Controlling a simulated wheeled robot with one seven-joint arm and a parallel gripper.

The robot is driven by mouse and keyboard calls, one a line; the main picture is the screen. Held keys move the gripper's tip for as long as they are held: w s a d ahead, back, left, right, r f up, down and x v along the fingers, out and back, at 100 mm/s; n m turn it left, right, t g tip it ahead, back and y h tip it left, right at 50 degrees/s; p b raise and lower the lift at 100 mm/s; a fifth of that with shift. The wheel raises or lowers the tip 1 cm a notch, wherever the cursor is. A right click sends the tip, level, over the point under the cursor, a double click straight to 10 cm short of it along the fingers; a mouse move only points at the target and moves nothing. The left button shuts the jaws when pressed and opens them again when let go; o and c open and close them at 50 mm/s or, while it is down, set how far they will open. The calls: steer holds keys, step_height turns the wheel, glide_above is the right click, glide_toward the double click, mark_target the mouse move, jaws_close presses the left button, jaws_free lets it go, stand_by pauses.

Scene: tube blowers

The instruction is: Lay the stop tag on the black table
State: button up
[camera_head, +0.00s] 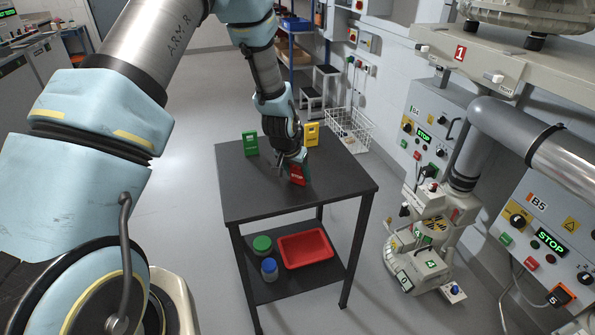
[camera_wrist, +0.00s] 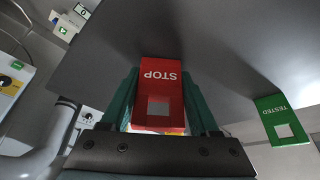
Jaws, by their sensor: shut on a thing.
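The stop tag is red with white STOP lettering. It is between the fingers of my gripper (camera_head: 292,160), which is shut on it, over the middle of the black table (camera_head: 335,189). The stop tag (camera_head: 297,175) shows below the fingers in the head view. In the wrist view the stop tag (camera_wrist: 161,88) faces the camera between the two green fingers of my gripper (camera_wrist: 163,100). The black tabletop (camera_wrist: 215,60) lies behind it. I cannot tell whether the tag touches the tabletop.
A green tag (camera_head: 250,143), marked TESTED in the wrist view (camera_wrist: 280,119), and a yellow tag (camera_head: 312,133) stand on the table's far part. The lower shelf holds a red tray (camera_head: 330,262) and two round containers. The front and right of the tabletop are clear.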

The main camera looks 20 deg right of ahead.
steer(key=shift+f, duration=0.15)
steer(key=o, duration=1.3)
steer(key=shift+o, duration=0.2)
steer(key=shift+r, duration=0.3)
steer(key=b+v, duration=0.3)
steer(key=v, duration=0.8)
steer(key=shift+a+r, duration=0.15)
steer(key=shift+r, duration=0.2)
